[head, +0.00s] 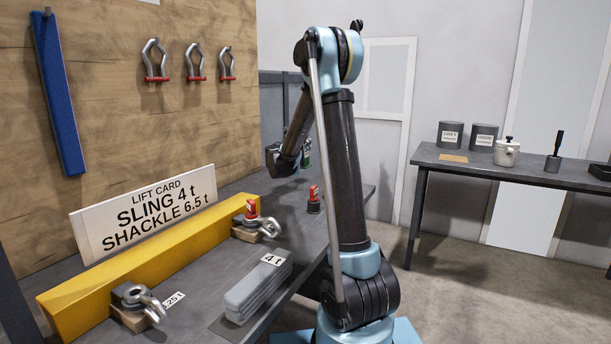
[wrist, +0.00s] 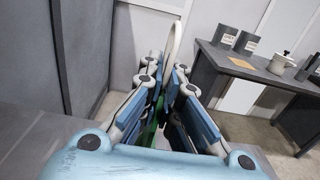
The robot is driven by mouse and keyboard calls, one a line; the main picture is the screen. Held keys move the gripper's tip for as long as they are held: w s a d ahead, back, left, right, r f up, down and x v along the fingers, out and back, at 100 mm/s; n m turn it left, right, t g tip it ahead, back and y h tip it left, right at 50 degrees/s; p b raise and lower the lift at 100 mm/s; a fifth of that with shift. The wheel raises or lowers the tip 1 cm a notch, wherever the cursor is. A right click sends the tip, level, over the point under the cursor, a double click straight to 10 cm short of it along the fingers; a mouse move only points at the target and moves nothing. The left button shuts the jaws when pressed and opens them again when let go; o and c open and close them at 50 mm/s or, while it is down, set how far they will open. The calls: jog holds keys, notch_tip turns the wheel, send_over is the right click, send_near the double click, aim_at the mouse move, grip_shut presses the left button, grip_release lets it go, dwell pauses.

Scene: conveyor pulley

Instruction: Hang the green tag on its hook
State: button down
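My gripper (wrist: 168,80) shows in the wrist view as blue and grey fingers drawn close together. The green tag (wrist: 153,122) shows as a green strip between them, partly hidden by the fingers. A pale loop (wrist: 176,38) rises past the fingertips; I cannot tell for sure that it belongs to the tag. In the head view my gripper is mostly hidden by my arm, above the far part of the bench, with a small bit of the green tag (head: 306,147) beside it. I cannot make out the tag's hook.
The bench (head: 290,235) bears a yellow beam (head: 150,270), a lift card (head: 150,215), a folded grey sling (head: 258,287) and a red item (head: 313,198). Shackles (head: 195,62) hang on the wooden board. A second table (head: 520,170) with cans and a pot stands right.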

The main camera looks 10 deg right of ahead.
jog(key=shift+r, duration=1.75)
dwell(0.3)
